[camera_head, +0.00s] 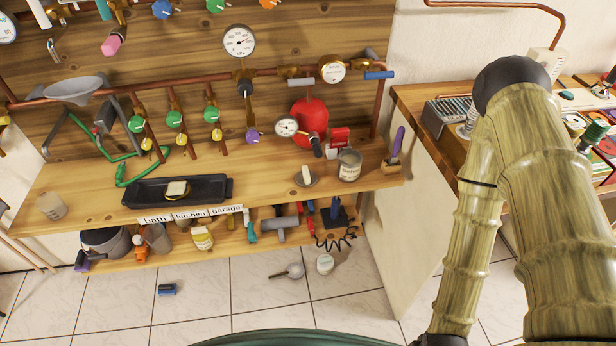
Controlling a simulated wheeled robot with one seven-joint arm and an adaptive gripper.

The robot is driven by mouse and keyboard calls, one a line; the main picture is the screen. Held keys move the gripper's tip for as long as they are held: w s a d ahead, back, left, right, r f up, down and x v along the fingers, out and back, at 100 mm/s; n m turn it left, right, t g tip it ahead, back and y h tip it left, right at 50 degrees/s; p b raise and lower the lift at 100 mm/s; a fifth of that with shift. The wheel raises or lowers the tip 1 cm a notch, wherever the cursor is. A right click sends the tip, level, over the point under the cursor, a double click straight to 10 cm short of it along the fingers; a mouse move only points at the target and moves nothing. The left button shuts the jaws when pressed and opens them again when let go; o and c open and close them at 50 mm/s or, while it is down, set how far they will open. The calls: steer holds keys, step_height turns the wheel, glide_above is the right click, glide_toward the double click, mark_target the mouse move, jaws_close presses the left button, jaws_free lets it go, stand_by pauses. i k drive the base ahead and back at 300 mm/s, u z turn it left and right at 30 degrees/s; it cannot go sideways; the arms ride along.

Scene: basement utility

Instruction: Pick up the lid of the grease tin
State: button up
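A grey metal tin (349,167) with a pale label stands upright at the right of the wooden bench; it may be the grease tin, but its label is too small to read. I cannot tell whether its top is covered. A small round dish or disc (306,181) lies on the bench just left of it, with a cream-coloured upright piece on it; I cannot tell whether this disc is a lid. My arm comes down the right side and leaves the picture at the bottom edge. My gripper is out of view.
A black tray (178,191) holding a pale block lies on the bench. A purple-handled tool (397,145) stands in a wooden block right of the tin. Pipes and gauges run behind. A white round container (325,263) and a ladle-like object (293,270) are on the floor.

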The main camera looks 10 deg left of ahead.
mark_target(305, 178)
steer(key=u, duration=2.1)
steer(key=k, duration=0.9)
steer(key=z, duration=0.9)
steer(key=i, duration=0.5)
